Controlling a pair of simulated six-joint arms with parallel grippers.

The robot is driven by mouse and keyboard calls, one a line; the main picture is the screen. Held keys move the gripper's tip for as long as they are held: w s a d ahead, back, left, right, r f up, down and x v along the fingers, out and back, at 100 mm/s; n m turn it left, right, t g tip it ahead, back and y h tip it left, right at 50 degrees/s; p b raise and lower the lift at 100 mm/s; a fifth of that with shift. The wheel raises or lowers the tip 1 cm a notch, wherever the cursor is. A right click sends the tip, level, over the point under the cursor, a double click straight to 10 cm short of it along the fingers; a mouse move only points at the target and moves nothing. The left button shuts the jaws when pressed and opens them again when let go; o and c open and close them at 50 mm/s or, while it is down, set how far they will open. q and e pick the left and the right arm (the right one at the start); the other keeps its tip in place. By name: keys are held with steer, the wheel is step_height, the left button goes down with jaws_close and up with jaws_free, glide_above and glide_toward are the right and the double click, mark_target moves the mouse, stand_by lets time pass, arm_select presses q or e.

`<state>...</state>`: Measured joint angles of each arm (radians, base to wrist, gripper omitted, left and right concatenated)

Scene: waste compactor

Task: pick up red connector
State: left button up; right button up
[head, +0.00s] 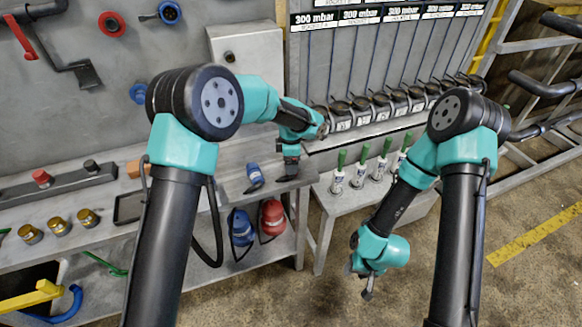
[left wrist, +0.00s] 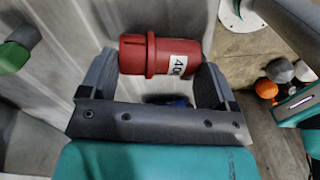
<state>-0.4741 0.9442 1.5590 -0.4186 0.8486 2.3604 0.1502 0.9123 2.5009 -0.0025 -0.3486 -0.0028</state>
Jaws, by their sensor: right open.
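A red connector (left wrist: 155,55) with a white label lies across the space between the two fingers of my left gripper (left wrist: 155,83) in the left wrist view. The fingers are wide apart, and I see no clear contact with it. In the head view my left gripper (head: 290,168) points down at the right end of the grey bench. A red connector (head: 272,216) shows below it at the bench front, beside a blue one (head: 241,227). My right gripper (head: 362,281) is open and empty, low over the floor at the right.
A small blue piece (head: 254,175) lies on the bench next to my left gripper. Several green-handled items (head: 338,174) stand on the lower ledge at the right. Red and brass knobs (head: 60,226) line the bench at the left.

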arm_select(q)
steer(key=c, duration=0.4)
steer(key=shift+r, duration=0.15)
steer(key=shift+r, duration=1.45)
steer(key=shift+s+r, duration=0.2)
steer(key=shift+r, duration=0.05)
steer(key=s, duration=0.5)
steer(key=s+r, duration=0.1)
steer(key=s, duration=0.9)
steer(key=shift+s+a+r, duration=0.2)
steer(key=shift+s+a, duration=0.1)
steer(key=shift+a, duration=0.1)
